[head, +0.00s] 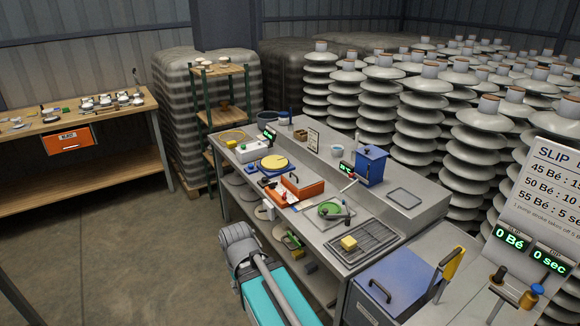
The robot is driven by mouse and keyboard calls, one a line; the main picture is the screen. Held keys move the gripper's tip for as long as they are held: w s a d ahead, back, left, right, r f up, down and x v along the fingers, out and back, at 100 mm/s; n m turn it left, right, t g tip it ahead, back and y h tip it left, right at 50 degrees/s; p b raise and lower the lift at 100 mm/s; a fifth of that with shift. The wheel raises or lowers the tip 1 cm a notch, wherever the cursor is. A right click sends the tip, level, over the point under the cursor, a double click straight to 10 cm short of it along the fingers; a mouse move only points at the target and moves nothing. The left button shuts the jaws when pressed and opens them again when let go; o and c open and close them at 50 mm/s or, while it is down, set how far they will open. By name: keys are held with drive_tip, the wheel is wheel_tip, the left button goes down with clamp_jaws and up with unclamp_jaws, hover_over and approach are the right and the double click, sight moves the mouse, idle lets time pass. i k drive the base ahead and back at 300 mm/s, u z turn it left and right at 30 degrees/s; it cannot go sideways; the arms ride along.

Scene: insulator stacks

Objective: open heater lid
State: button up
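No part is clearly labelled as the heater. A small upright blue box (371,165) stands at the back of the metal bench, with a green-digit display (345,168) beside it; its top looks closed. A larger blue lid (388,284) with a dark bar handle (380,291) lies shut on a cabinet at the bench's right end. I cannot tell which of these is the heater. Grey and teal parts of my arm and base show in front of the bench. My gripper's fingers are not visible.
The metal bench (407,198) holds an orange box (302,187), a yellow sponge (349,243) on a drain grate (366,243) and a green round item (330,209). Insulator stacks (425,150) crowd behind. A wooden table (60,205) stands left; open floor lies between.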

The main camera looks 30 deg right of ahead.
sight(302, 178)
drive_tip(key=u, duration=0.05)
drive_tip(key=i, duration=1.05)
drive_tip(key=z, duration=1.6)
